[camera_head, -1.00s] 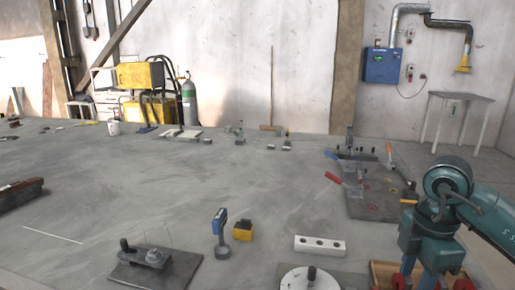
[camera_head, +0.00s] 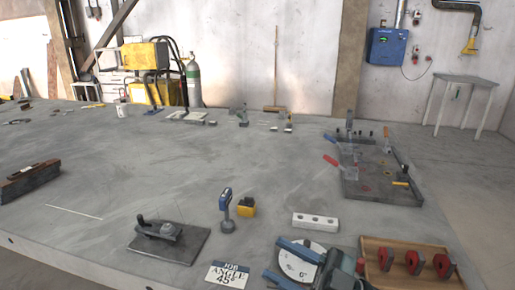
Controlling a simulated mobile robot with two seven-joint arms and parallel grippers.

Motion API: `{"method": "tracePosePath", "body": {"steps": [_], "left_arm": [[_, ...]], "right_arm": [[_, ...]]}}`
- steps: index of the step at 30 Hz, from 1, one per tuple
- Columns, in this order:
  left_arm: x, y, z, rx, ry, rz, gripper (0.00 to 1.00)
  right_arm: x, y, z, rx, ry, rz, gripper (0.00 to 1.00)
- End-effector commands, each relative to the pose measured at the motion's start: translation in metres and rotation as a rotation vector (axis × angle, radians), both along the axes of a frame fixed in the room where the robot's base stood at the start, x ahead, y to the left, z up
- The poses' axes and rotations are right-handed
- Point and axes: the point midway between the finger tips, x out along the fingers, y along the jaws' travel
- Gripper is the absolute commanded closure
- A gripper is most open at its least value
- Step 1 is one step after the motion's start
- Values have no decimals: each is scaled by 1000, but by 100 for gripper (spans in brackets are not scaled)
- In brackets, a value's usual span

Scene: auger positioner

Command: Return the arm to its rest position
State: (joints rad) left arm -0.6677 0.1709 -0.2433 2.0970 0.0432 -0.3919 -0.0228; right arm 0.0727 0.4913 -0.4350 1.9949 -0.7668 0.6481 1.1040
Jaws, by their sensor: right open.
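My right gripper (camera_head: 273,258) is at the bottom edge, with its two blue fingers spread apart and pointing left. The rest of my right arm is mostly cut off by the bottom edge. My left gripper is not in view.
Wooden tray (camera_head: 370,245) with red clamps (camera_head: 414,262) lies right of the gripper. A job angle 45° card (camera_head: 228,275), white block with holes (camera_head: 315,221), blue device (camera_head: 225,204), yellow block (camera_head: 246,207) and fixture plate (camera_head: 389,190) stand nearby. The table's middle is clear.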

Motion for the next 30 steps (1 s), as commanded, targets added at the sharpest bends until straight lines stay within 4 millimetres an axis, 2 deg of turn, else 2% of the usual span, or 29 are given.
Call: {"method": "tracePosePath", "body": {"steps": [2,5,6,9,12,15,18,20,30], "left_arm": [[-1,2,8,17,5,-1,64],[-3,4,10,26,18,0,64],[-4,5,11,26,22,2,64],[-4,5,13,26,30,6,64],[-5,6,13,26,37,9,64],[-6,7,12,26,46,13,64],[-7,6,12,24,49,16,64],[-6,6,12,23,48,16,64],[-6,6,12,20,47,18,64]], "right_arm": [[18,-21,-14,104,136,-253,59],[26,-54,-68,95,349,-559,59],[21,-65,-96,56,447,-661,59],[-6,-85,-160,-81,663,-824,59],[-40,-94,-208,-215,833,-889,59],[-70,-97,-237,-313,949,-902,59],[-88,-97,-251,-370,1008,-899,59],[-92,-97,-255,-384,1026,-896,59],[-94,-97,-257,-391,1028,-895,59]]}}
